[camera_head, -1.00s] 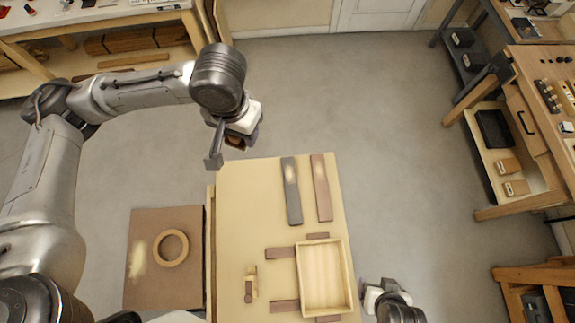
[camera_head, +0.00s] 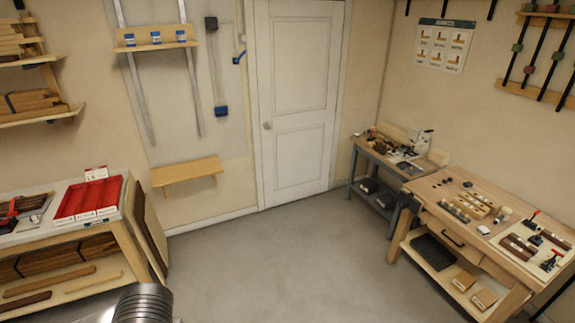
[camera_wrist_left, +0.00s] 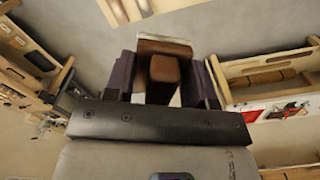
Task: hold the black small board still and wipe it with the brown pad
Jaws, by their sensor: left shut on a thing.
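My left gripper (camera_wrist_left: 165,85) shows in the left wrist view, its two dark fingers closed on the brown pad (camera_wrist_left: 165,68). The pad is a brown block with a paler edge, held between the fingertips. In the head view only a rounded metal link of my left arm shows at the bottom left; the gripper is out of that picture. The black small board is not visible in either current view. My right gripper is in neither view.
The head view faces the room: a white door (camera_head: 298,100), a left bench with a red tray (camera_head: 92,197), and a right workbench (camera_head: 440,190) with tools and small blocks. A low wooden wall shelf (camera_head: 187,172) is beside the door. The grey floor (camera_head: 270,260) between is clear.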

